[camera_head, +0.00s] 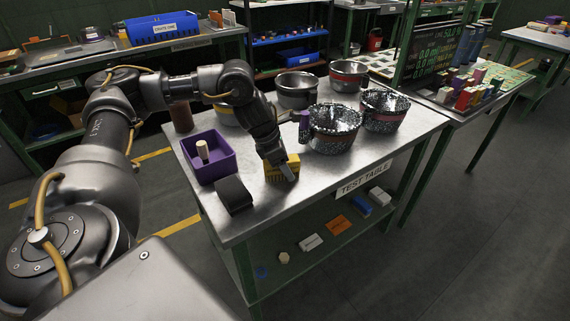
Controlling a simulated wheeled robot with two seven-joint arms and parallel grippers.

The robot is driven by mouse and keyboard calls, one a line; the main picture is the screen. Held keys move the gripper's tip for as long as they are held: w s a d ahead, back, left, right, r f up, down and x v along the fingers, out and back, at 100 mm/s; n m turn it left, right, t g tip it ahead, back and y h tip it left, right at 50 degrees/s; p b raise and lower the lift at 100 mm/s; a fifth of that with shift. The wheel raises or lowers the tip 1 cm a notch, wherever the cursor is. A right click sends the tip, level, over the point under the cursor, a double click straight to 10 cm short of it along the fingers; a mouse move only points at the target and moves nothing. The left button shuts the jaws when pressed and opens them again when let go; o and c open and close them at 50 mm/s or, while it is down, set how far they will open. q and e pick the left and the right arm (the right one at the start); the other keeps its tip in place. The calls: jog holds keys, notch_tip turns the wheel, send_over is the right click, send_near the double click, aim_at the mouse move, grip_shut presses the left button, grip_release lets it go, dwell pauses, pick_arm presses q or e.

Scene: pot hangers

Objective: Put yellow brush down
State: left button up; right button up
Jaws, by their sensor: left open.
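The yellow brush (273,172) is on the metal test table, near its front edge and to the right of the purple bin. My left gripper (284,167) points down right at the brush, with a dark finger in front of part of it. The gripper is open. The finger hides some of the brush, and I cannot tell whether it touches it. My right gripper is not in view.
The purple bin (213,176) holds a pale peg (202,150). A black block (234,194) lies near the front edge. Speckled pots (335,142) (382,122) and other pots stand to the right and behind. A purple object (304,126) is beside the nearest pot.

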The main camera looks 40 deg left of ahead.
pick_arm(q)
jog(key=v, duration=1)
jog(key=shift+p, duration=0.3)
jog(key=shift+a+r, duration=0.1)
jog(key=shift+r, duration=0.4)
jog(key=shift+s+a+r, duration=0.1)
jog(key=shift+s+r, duration=0.2)
jog(key=shift+r, duration=0.2)
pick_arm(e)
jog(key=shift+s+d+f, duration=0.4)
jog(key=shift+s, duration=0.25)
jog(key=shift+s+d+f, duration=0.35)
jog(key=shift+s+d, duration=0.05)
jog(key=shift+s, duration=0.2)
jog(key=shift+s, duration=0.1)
